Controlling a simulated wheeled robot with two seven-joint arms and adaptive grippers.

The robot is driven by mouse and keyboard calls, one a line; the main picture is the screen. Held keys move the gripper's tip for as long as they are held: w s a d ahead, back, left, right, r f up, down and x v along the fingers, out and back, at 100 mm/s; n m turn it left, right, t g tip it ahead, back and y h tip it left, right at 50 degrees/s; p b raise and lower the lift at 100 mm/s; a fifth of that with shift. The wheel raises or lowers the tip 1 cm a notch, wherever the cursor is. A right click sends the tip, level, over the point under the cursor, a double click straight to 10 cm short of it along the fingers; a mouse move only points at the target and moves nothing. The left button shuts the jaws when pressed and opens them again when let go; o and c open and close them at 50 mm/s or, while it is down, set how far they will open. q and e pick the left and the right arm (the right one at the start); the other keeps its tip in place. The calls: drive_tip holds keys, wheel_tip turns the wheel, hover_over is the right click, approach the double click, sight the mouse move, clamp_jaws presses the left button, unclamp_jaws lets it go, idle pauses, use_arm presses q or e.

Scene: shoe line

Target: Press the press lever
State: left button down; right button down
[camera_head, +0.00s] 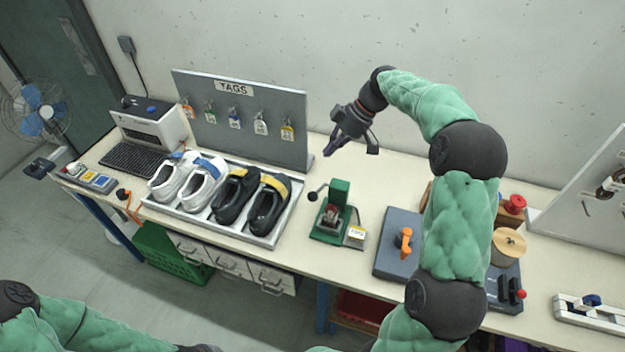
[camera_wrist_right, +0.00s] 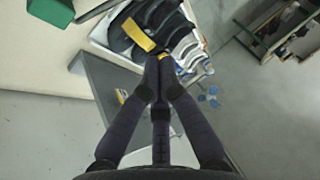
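The small green press (camera_head: 338,192) stands on its green base on the bench, right of the shoe tray. Its lever ends in a black knob (camera_head: 312,196) on the left side of the press. My right gripper (camera_head: 328,151) is above and behind the press, apart from it, pointing down-left. In the right wrist view the fingers (camera_wrist_right: 160,62) meet at their tips with nothing between them. A green block, seemingly part of the press, shows at the upper left (camera_wrist_right: 50,14) of that view. My left arm shows at the bottom left; its gripper is out of view.
A shoe tray (camera_head: 187,212) with white and black shoes lies left of the press, before the grey tag board (camera_head: 243,120). A small labelled block (camera_head: 355,236) touches the press's front right. A grey mat (camera_head: 388,262) with an orange handle (camera_head: 403,241) lies to the right.

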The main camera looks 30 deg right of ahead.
drive_tip(key=x, duration=0.4)
drive_tip(key=s+x, duration=0.1)
drive_tip(key=x, duration=0.3)
drive_tip(key=d+f+x, duration=0.1)
drive_tip(key=x, duration=0.3)
drive_tip(key=shift+s, duration=0.25)
drive_tip(key=shift+s+a+f, duration=0.1)
drive_tip(key=shift+s+f, duration=0.1)
drive_tip(key=shift+f, duration=0.35)
